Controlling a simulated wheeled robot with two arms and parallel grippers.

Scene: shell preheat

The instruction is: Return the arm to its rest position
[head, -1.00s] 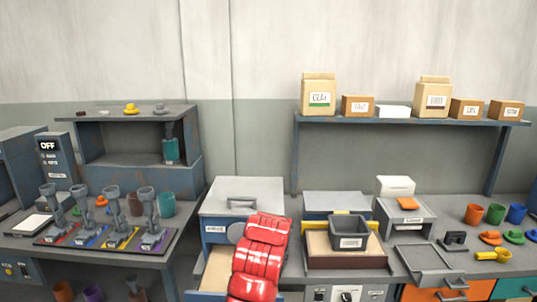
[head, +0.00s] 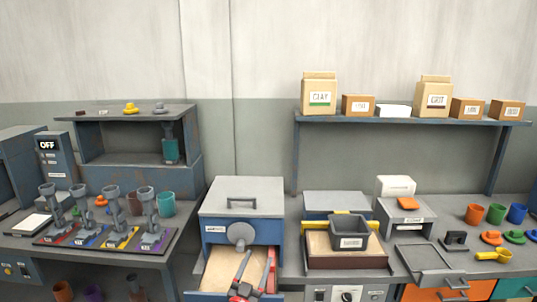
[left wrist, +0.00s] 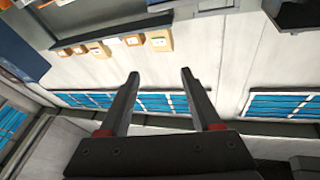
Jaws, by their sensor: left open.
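My left gripper (head: 257,260) is low in the head view, in front of the blue box with the grey lid (head: 240,197) and over its open, wood-coloured drawer (head: 218,270). Its two dark fingers stand apart with nothing between them. Only a little of my red left arm shows below. In the left wrist view the gripper (left wrist: 159,73) is also open and empty, with the pale wall and the shelf boxes seen beyond it. My right gripper is not in view.
To the right stand a dark grey bin (head: 349,232) on a wooden tray and a grey metal tray (head: 425,265). To the left, several grey tools stand on a coloured rack (head: 105,238). A shelf (head: 400,120) with bags and boxes is behind. The wall above the blue box is clear.

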